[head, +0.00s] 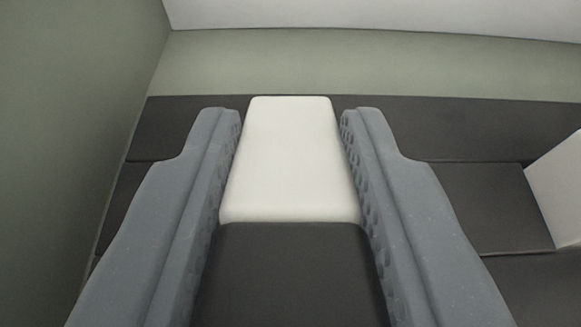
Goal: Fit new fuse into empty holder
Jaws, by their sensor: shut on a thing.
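My gripper (290,125) shows as two grey fingers with dimpled inner pads, one on each side of a pale block. The fingers are shut on this block, which I take to be the fuse (288,165). Its far part is plain white. A dark, flat part (290,275) lies between the fingers nearer the camera; I cannot tell whether it belongs to the same piece. The underside and far end of the block are hidden. I cannot make out an empty holder in this view.
Dark flat panels (490,200) with seams lie beyond and on both sides of the fingers. A white block (562,190) stands at the right edge. A grey-green wall (70,110) rises close on the left. A grey-green band (360,65) and a white surface (400,17) lie at the back.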

